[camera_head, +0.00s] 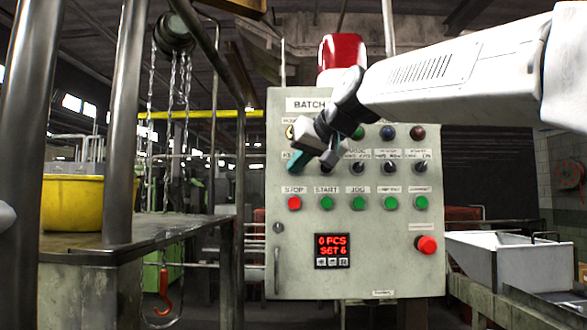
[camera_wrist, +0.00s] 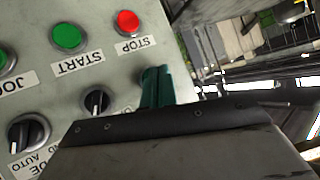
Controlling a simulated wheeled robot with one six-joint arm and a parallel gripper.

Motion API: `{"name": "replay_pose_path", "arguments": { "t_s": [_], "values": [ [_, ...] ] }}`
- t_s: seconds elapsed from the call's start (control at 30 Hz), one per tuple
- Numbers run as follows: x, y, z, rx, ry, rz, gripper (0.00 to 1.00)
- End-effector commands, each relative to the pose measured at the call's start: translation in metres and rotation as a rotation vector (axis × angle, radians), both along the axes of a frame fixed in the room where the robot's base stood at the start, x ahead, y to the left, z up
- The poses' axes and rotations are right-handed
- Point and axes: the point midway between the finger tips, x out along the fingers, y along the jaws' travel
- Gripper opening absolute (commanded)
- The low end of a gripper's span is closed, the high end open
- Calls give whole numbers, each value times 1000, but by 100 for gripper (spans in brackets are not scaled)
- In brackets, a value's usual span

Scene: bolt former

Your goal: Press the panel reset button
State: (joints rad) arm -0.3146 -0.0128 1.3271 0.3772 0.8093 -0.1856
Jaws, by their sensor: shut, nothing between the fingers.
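The grey control panel (camera_head: 286,240) stands upright ahead of me. Its button row has a red STOP button (camera_head: 294,203), a green START button (camera_head: 327,203), a green JOG button (camera_head: 358,202) and two more green buttons (camera_head: 390,202) (camera_head: 420,202) whose labels are too small to read. None is clearly legible as reset. My gripper (camera_head: 294,162) is shut and empty, in front of the panel's upper left, above STOP. In the wrist view its teal fingertips (camera_wrist: 155,86) are near the panel face, beside a selector knob (camera_wrist: 96,101); I cannot tell if they touch it.
A red display (camera_head: 332,246) reads "0 PCS SET 6" above small keys. A red mushroom button (camera_head: 427,245) sticks out at the panel's lower right. Posts and a table with a yellow tub (camera_head: 72,203) stand left; a grey bin (camera_head: 500,262) is right.

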Motion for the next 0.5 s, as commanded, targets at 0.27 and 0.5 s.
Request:
{"name": "replay_pose_path", "arguments": {
  "t_s": [0.27, 0.5],
  "values": [
    [-3, 0, 0, 0, 0, 0, 0],
    [-18, 1, 1, 0, 0, 2, 0]
  ]
}}
